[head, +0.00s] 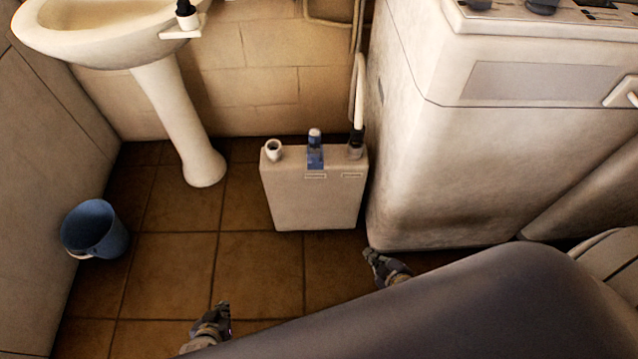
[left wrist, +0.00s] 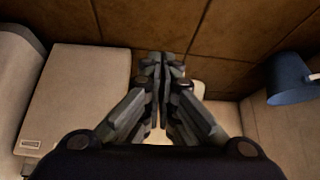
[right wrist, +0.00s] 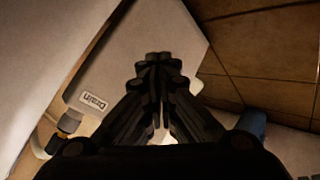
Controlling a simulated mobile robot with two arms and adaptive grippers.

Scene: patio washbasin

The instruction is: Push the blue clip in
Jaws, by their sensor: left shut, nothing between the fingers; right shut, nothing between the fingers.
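The blue clip (head: 315,155) sits on the top front edge of a pale box (head: 315,200), between two ports, with a grey-white piece rising from it. My left gripper (head: 220,308) is shut and empty, low over the tiles, left of and nearer than the box; its fingers meet in the left wrist view (left wrist: 160,58). My right gripper (head: 370,256) is shut and empty, close to the box's lower right corner in the picture; its fingers meet in the right wrist view (right wrist: 158,60). Neither gripper touches the clip. I cannot make out the clip in either wrist view.
A washing machine (head: 480,150) stands close to the box's right side. A white hose (head: 358,95) rises from the box's right port. A washbasin pedestal (head: 180,120) and a blue bucket (head: 92,230) are to the left. Tiled floor before the box is clear.

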